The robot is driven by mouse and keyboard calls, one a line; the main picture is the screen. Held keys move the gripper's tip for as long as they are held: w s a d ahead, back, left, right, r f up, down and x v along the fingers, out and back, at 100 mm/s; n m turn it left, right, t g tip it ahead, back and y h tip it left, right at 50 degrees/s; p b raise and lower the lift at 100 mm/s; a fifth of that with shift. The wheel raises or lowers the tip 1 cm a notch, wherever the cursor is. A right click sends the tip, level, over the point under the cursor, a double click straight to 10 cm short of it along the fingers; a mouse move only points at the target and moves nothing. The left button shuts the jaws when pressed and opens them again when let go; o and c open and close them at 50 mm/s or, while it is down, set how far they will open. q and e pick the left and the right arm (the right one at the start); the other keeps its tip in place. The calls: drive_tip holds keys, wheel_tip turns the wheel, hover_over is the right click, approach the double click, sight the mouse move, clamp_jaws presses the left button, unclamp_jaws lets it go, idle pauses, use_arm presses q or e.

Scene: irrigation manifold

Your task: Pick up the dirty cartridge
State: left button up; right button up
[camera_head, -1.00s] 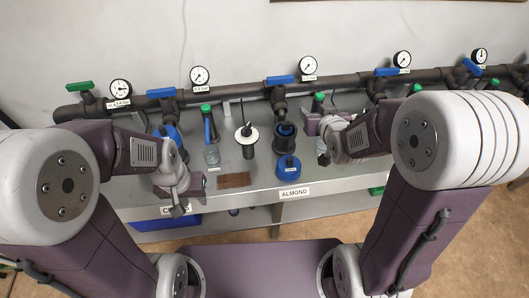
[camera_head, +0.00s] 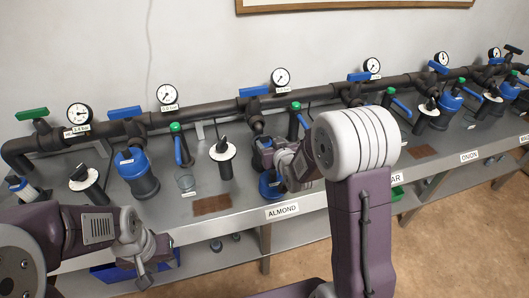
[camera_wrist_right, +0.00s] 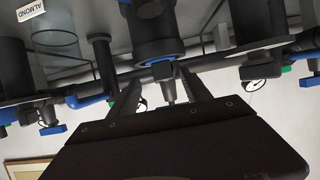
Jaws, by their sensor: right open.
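No dirty cartridge can be told for certain. A dark filter housing (camera_wrist_right: 153,24) stands just beyond my right gripper in the wrist view; its inside is not shown. My right gripper (camera_wrist_right: 163,80) is open, and a dark stem (camera_wrist_right: 168,92) shows between its fingers; I cannot tell what it belongs to. In the head view my right gripper (camera_head: 262,146) hides the housing at the ALMOND station. A black-topped piece with a white disc (camera_head: 222,151) stands upright left of it. My left gripper (camera_head: 152,258) is low at the left, apart from these things; its jaw opening is unclear.
A blue cap (camera_head: 270,186) sits on the bench below my right gripper, partly hidden. A clear cup (camera_head: 186,182) and a brown patch (camera_head: 211,204) are to its left. Pipes with gauges and blue valve handles (camera_head: 255,91) run behind. A blue-ringed housing (camera_head: 137,174) stands left.

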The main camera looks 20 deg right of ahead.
sight(265, 139)
drive_tip(key=x, duration=0.4)
drive_tip(key=shift+w+a+f, duration=0.1)
drive_tip(key=shift+w+a, duration=0.1)
drive_tip(key=shift+w, duration=0.1)
drive_tip(key=shift+s, duration=0.1)
drive_tip(key=shift+c, duration=0.6)
clamp_jaws()
